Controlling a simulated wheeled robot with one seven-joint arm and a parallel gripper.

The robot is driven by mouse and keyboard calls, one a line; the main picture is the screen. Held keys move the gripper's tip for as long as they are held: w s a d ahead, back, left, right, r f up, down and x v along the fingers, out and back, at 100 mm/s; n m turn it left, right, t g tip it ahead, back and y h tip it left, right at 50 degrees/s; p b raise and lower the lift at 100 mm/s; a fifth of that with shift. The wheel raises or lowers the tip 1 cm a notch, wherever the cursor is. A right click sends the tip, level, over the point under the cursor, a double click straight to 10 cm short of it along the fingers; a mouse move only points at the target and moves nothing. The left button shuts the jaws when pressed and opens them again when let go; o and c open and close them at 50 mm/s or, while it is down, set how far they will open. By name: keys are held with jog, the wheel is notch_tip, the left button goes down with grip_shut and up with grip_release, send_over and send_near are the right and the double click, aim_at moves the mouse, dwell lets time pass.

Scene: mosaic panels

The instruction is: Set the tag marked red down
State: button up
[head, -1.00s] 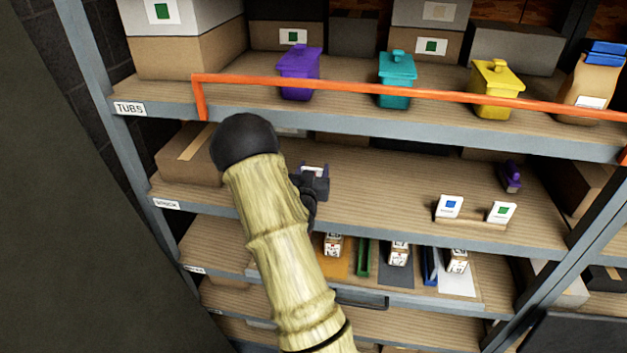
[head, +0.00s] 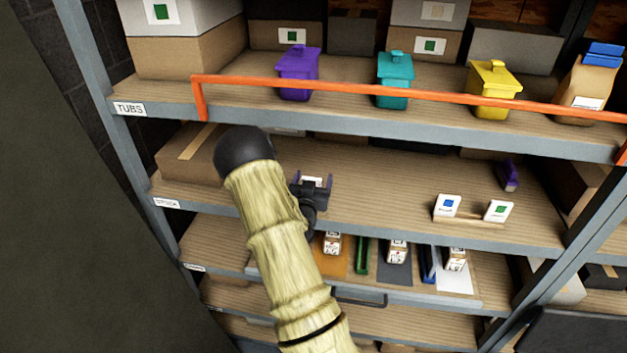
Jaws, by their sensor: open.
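My gripper (head: 312,184) is over the left part of the middle shelf, its two purple-tinted fingers spread apart. A small white tag (head: 312,181) shows between the fingers, with a gap to each side. Its mark is too small to read, and I cannot tell for sure whether it touches the shelf or a holder. On the right of the same shelf, a white tag with a blue mark (head: 447,205) and a white tag with a green mark (head: 497,210) stand upright at a low wooden holder (head: 470,218). No red mark is visible.
An orange rail (head: 400,92) runs along the upper shelf, before a purple tub (head: 298,75), a teal tub (head: 394,80) and a yellow tub (head: 493,90). A small purple object (head: 509,175) stands at the right. The middle shelf is clear between gripper and holder.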

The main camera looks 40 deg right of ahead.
jog(key=shift+a, duration=0.1)
jog(key=shift+s+a, duration=0.2)
jog(key=shift+a, duration=0.05)
jog(key=b+v, duration=0.5)
jog(key=v, duration=0.6)
jog(key=shift+a, duration=0.1)
